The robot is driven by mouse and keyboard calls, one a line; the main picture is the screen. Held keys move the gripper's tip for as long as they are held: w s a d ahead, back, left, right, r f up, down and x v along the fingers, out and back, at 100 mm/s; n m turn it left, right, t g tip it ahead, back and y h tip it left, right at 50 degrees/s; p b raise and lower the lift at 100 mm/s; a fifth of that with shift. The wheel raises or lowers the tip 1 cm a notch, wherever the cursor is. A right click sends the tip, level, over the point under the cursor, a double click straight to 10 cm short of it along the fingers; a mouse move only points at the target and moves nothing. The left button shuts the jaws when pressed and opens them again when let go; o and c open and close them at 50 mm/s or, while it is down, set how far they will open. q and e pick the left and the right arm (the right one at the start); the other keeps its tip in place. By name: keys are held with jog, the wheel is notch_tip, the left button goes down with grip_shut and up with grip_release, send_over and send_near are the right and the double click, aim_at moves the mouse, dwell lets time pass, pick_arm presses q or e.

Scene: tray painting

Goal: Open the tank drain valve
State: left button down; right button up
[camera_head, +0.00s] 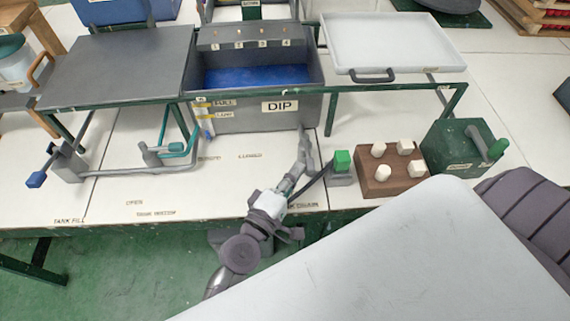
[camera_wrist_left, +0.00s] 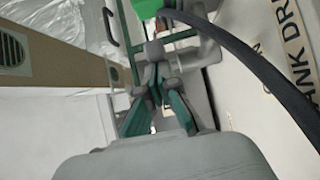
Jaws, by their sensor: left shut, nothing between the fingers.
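The drain valve shows in the head view as a grey fitting (camera_head: 306,142) at the front right of the tank, above a "TANK DRAIN" label partly hidden by my arm. A green block handle (camera_head: 342,160) stands just to its right, with a dark bar running from it toward my gripper. My left gripper (camera_head: 291,182) is shut and empty, reaching up to the fitting. In the left wrist view its fingertips (camera_wrist_left: 160,76) are close to the grey fitting (camera_wrist_left: 204,48), below the green handle (camera_wrist_left: 148,8). Whether they touch is unclear. My right gripper is out of view.
The grey DIP tank (camera_head: 240,117) holds blue liquid. To the right are a brown block with white knobs (camera_head: 394,186) and a green box with a lever (camera_head: 449,152). A white tray (camera_head: 392,42) sits behind. Pipes with blue and teal handles (camera_head: 165,151) stand left.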

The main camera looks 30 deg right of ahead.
pick_arm(q)
jog(key=shift+s+d, duration=0.2)
jog(key=shift+s, duration=0.05)
